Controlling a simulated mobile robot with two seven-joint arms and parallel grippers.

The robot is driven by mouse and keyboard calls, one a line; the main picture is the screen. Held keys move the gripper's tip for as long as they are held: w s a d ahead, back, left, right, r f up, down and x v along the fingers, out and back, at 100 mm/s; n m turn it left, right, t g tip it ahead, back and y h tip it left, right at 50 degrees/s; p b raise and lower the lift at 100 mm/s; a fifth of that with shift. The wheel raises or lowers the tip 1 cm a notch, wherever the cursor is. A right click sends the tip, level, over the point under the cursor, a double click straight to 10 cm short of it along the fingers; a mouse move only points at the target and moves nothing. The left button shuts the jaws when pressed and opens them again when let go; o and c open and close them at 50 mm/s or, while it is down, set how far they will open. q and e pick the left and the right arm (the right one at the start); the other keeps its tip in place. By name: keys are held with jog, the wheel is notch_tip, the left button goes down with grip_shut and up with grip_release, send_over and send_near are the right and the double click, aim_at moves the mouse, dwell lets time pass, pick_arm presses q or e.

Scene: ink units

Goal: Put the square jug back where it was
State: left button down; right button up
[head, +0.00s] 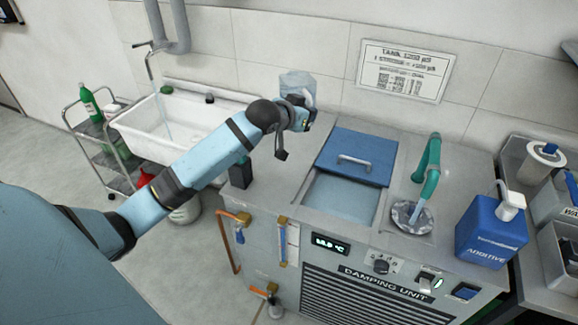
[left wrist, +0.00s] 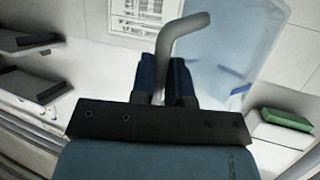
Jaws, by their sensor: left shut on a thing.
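The square jug (head: 297,84) is pale, translucent blue, near the back wall between the white sink and the tank. In the left wrist view, its clear blue body (left wrist: 238,42) stands behind a grey bent handle (left wrist: 184,32). My left gripper (head: 303,108) is shut on this handle, and its fingers (left wrist: 166,82) show on both sides of the handle. The gripper and arm hide the jug's lower part in the head view, so I cannot tell whether it touches the counter. My right gripper is not in view.
The damping unit's open tank (head: 340,198) has a blue lid (head: 357,157) at its back. A teal tap (head: 428,165) stands over a round drain. A blue additive bottle (head: 491,232) is at right. The white sink (head: 180,122) and a trolley (head: 100,150) are at left.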

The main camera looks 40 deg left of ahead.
pick_arm(q)
jog(key=shift+w+a+f, duration=0.25)
jog(key=shift+a+f, duration=0.2)
jog(key=shift+f, duration=2.45)
jog(key=shift+w+a+f, duration=0.3)
jog(key=shift+a+f, duration=0.2)
jog(key=shift+f, duration=2.45)
jog(key=shift+w+a+f, duration=0.25)
jog(key=shift+a+f, duration=0.2)
jog(key=shift+f, duration=2.55)
jog(key=c, duration=1.1)
grip_release()
